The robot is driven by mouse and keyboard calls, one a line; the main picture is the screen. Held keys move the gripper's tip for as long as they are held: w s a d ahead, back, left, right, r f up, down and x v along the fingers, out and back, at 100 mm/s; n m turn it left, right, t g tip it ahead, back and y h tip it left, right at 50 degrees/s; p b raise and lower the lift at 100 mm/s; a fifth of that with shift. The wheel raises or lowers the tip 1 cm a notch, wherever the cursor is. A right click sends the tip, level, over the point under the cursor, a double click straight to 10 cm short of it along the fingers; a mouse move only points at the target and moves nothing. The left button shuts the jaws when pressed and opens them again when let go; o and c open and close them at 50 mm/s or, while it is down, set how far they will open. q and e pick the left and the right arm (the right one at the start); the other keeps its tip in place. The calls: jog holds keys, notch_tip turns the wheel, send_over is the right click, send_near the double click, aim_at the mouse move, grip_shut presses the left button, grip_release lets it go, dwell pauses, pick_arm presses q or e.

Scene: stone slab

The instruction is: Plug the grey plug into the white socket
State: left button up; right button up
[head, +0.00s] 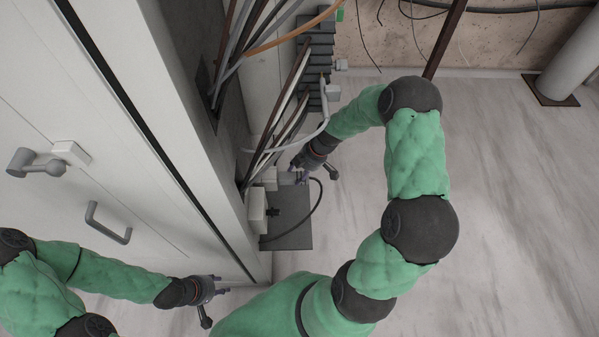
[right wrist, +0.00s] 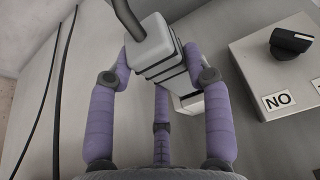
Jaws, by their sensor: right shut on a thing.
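The grey plug (right wrist: 152,48) is between the purple fingers of my right gripper (right wrist: 162,78) in the right wrist view, with a dark cable leaving its top end. My right gripper (head: 299,177) is shut on it, beside the grey panel in the head view. The white socket (right wrist: 190,103) shows partly behind the plug, mostly hidden by it and a finger. I cannot tell whether plug and socket touch. My left gripper (head: 219,287) is low in the head view, away from both, with fingertips apart and nothing between them.
A box with a black knob (right wrist: 291,42) and a "NO" label stands right of the plug. A dark cable (head: 320,205) loops over the grey panel (head: 294,236). Wires (head: 262,45) hang by the cabinet (head: 110,190).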

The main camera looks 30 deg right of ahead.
aim_at(289, 173)
jog(key=shift+b, duration=0.65)
dwell(0.8)
jog(key=shift+w+a+b, duration=0.4)
jog(key=shift+a+b, duration=0.1)
jog(key=shift+a, duration=0.1)
dwell(1.2)
jog(key=shift+w+a+b, duration=0.5)
jog(key=shift+w+a, duration=0.05)
jog(key=shift+a, duration=0.35)
dwell(2.0)
jog(key=o, duration=1.5)
jog(key=shift+d, duration=0.1)
jog(key=shift+s+d+b, duration=0.5)
jog(key=shift+s+d, duration=0.15)
jog(key=shift+d, duration=0.3)
jog(key=shift+s+d+b, duration=0.5)
jog(key=shift+s+d, duration=0.1)
jog(key=shift+d, duration=0.35)
jog(key=shift+s+d+b, duration=0.35)
jog(key=shift+s+d, duration=0.1)
jog(key=shift+d, duration=0.3)
jog(key=shift+s+d+b, duration=0.3)
jog(key=shift+s+d, duration=0.2)
jog(key=shift+d, duration=0.3)
jog(key=shift+s+d+b, duration=0.35)
jog(key=shift+s+d, duration=0.1)
jog(key=shift+d, duration=0.3)
